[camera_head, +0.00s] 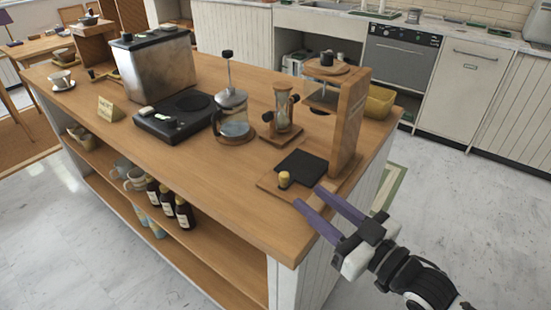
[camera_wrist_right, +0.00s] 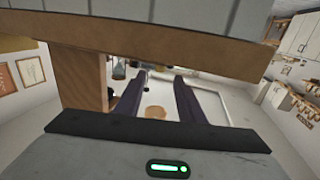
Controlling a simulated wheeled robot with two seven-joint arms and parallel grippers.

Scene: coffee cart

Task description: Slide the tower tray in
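The wooden tower (camera_head: 350,122) stands upright near the right end of the counter. Its top shelf carries a small dark-lidded piece. The right wrist view shows the fingers (camera_wrist_right: 160,77) spread with nothing held. My left gripper is out of view.
On the wooden counter (camera_head: 240,190) left of the tower stand an hourglass (camera_head: 282,108), a glass press (camera_head: 231,115), a black scale (camera_head: 175,117) and a metal machine (camera_head: 152,62). A yellow bin (camera_head: 380,101) sits behind the tower. The floor on the right is open.

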